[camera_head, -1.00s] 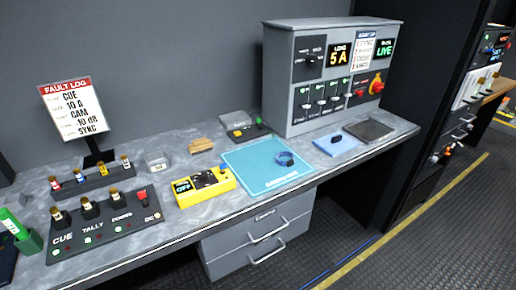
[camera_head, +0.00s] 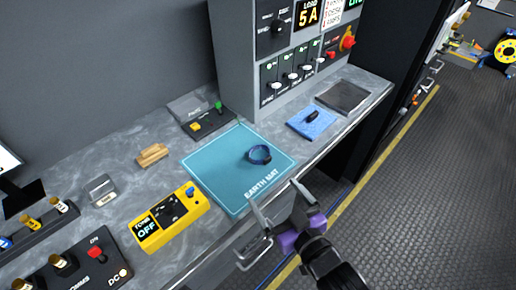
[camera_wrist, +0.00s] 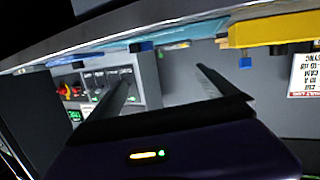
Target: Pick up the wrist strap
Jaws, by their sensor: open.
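The wrist strap (camera_head: 259,155) is a dark blue loop lying on the teal earth mat (camera_head: 215,185) on the workbench. My gripper (camera_head: 274,196) is in front of the bench edge, near the front corner of the mat, apart from the strap. Its two fingers are spread and nothing is between them. In the wrist view the open fingers (camera_wrist: 160,80) point toward the bench, which appears upside down.
A yellow tone tester (camera_head: 171,219) stands left of the mat. A blue cloth or pad (camera_head: 306,126) with a small dark item and a dark tray (camera_head: 343,97) lie to the right. The grey rack unit (camera_head: 235,70) rises behind. An open drawer handle (camera_head: 254,250) is below the bench edge.

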